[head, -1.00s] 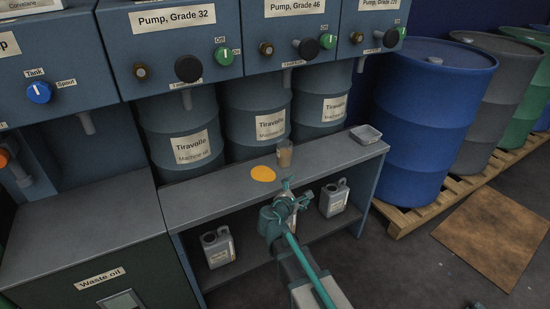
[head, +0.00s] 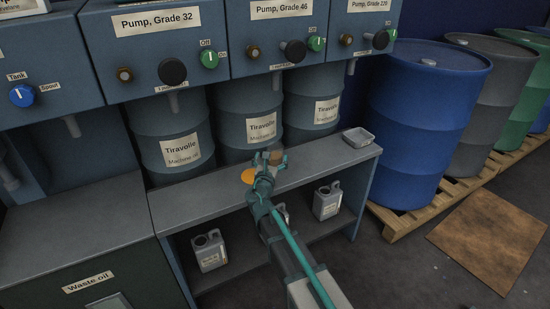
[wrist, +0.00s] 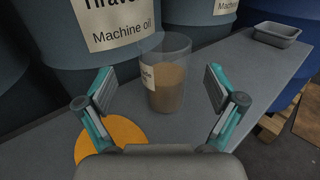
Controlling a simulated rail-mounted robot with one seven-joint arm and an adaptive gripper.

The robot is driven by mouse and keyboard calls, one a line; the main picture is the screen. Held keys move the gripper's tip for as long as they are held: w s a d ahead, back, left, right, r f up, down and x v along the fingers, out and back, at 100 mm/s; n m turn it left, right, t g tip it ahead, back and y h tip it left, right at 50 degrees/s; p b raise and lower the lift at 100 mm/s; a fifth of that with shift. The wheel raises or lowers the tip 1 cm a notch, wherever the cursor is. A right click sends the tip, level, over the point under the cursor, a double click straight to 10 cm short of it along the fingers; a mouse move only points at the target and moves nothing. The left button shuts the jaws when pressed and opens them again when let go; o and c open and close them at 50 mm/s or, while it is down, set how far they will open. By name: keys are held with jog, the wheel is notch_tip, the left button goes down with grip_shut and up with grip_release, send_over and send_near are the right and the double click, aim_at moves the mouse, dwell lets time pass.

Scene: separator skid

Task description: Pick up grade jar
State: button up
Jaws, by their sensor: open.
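The grade jar (wrist: 168,82) is a clear, labelled jar filled most of the way with brown liquid. It stands upright on the grey shelf top (wrist: 225,82). In the head view the jar (head: 277,155) is mostly hidden behind my gripper (head: 268,158). In the wrist view my gripper (wrist: 160,98) is open, with one finger on each side of the view and the jar ahead between them. The jar appears free of both pads. An orange round patch (wrist: 112,138) lies on the shelf top, left of the jar.
A small grey tray (head: 358,136) sits at the shelf top's right end. Drums (head: 262,122) stand close behind the shelf, under the pump panels (head: 275,45). Jugs (head: 327,201) stand on the lower shelf. A blue barrel (head: 422,120) stands to the right.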

aim_at(275, 150)
jog(key=w, duration=0.3)
jog(key=w+d, duration=0.1)
jog(key=w, duration=0.1)
jog(key=c, duration=1.5)
